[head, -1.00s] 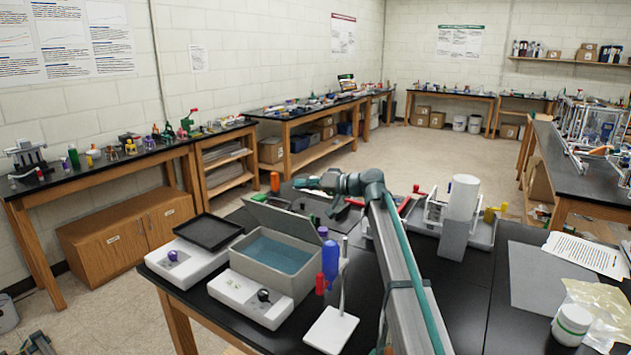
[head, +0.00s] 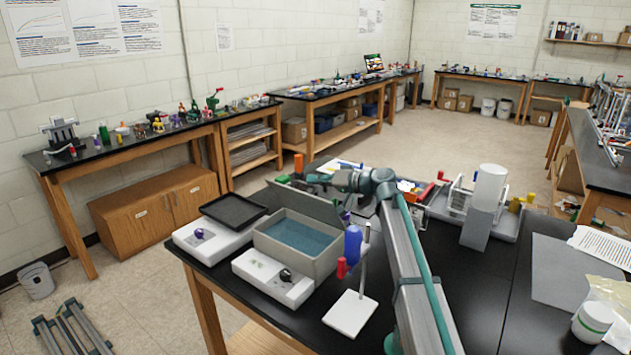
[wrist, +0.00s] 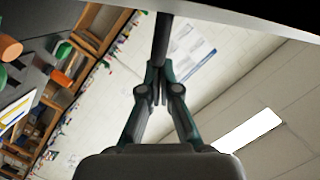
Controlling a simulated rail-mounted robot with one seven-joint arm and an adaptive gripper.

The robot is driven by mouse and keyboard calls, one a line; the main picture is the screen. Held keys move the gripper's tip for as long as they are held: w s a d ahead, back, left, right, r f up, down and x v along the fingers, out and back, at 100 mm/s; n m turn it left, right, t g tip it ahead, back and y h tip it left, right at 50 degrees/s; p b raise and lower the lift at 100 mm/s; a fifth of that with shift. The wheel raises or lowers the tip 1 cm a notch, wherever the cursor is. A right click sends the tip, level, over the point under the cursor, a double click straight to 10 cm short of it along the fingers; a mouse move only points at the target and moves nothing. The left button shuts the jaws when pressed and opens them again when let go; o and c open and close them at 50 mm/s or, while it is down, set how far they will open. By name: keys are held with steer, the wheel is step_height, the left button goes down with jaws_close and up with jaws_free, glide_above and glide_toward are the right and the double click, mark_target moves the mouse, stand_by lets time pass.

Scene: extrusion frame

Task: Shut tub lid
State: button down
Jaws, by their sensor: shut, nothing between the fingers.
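The grey tub (head: 262,247) stands open on the near left bench, with a blue surface inside. Its grey lid (head: 312,203) is raised, tilted up along the tub's back side. In the head view my gripper (head: 302,178) is behind the lid's upper edge, near its left end. Whether it touches the lid cannot be told. In the wrist view my gripper (wrist: 161,45) is shut with nothing held, its fingers together. A pale, dark-edged surface (wrist: 265,12) crosses the top of the wrist view close to the fingertips; it may be the lid.
A white unit with a black tray (head: 233,211) stands left of the tub. A white box with a black knob (head: 270,281) is in front. A stand with a blue bottle (head: 353,245) and white base (head: 350,314) is at the right. A white cylinder (head: 487,190) stands farther right.

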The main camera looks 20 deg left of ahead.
steer(key=shift+s+a+f+n+b, duration=0.1)
steer(key=shift+s+f+n+b, duration=0.25)
steer(key=shift+s+b, duration=0.4)
steer(key=shift+s+a+b, duration=0.1)
steer(key=shift+s+b, duration=0.1)
steer(key=shift+b, duration=0.4)
steer(key=shift+r+n, duration=0.15)
steer(key=shift+n, duration=0.1)
